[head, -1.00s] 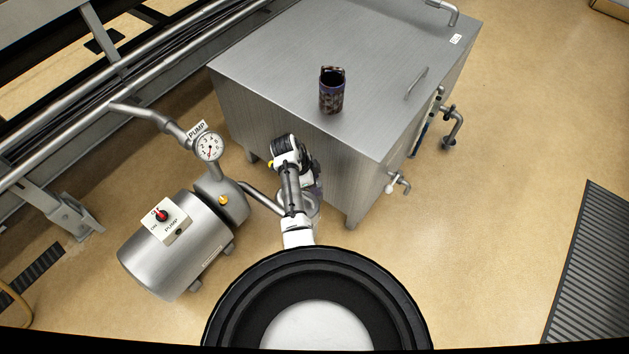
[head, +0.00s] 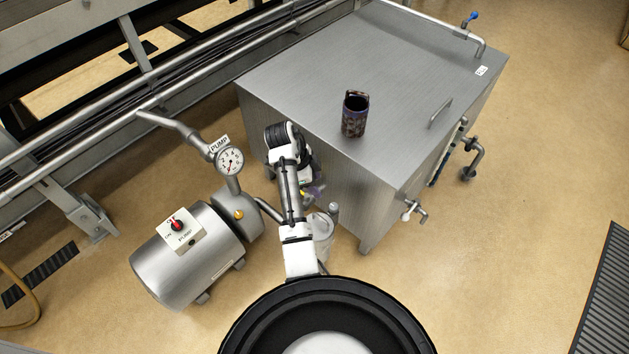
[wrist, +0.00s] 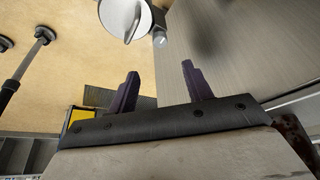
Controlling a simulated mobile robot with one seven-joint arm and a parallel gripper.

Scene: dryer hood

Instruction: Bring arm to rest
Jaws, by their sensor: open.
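My arm (head: 288,185) rises from my round base and is folded up beside the steel tank (head: 320,200), left of its near corner. My gripper shows in the wrist view (wrist: 160,69) with its two dark purple fingers apart and nothing between them. In the head view only a small purplish part of the gripper (head: 316,190) shows beside the arm, low near the tank's side; the arm hides most of it. A dark patterned cup (head: 354,115) stands upright on the tank's top, apart from the arm.
A pump (head: 190,250) with a round gauge (head: 230,161) stands close to the left of my arm. Pipes and a metal frame run along the upper left. Valves (head: 414,211) stick out of the tank's right side. The floor (head: 510,240) to the right is open.

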